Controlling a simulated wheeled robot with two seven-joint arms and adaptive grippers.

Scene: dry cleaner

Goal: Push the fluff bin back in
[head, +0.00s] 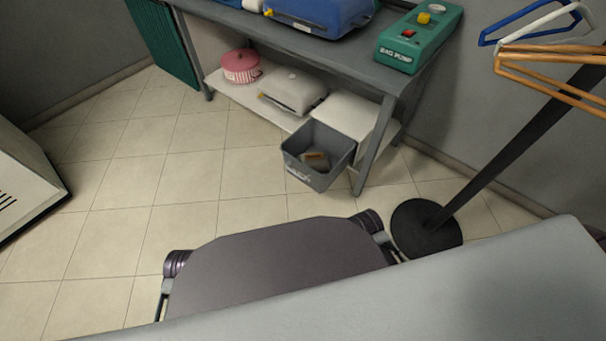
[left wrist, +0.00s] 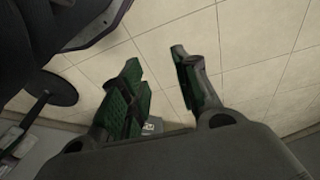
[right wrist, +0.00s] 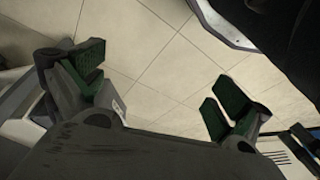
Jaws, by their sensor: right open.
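The fluff bin (head: 300,171) is an open grey box with a pale label on its front. It sticks out at the front of the low white shelf under the workbench, beside the bench's right front leg. A brownish block and something grey lie inside it. Neither gripper shows in the head view. In the left wrist view my left gripper (left wrist: 160,80) has its green-padded fingers apart, with floor tiles between them. In the right wrist view my right gripper (right wrist: 152,88) is wide open and empty. I cannot tell how far either gripper is from the bin.
The grey workbench (head: 345,62) carries a green pump box (head: 420,40) and a blue case (head: 318,12). A pink-lidded tub (head: 240,65) and a white case (head: 293,90) sit on the lower shelf. A hanger stand (head: 426,228) is on the right.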

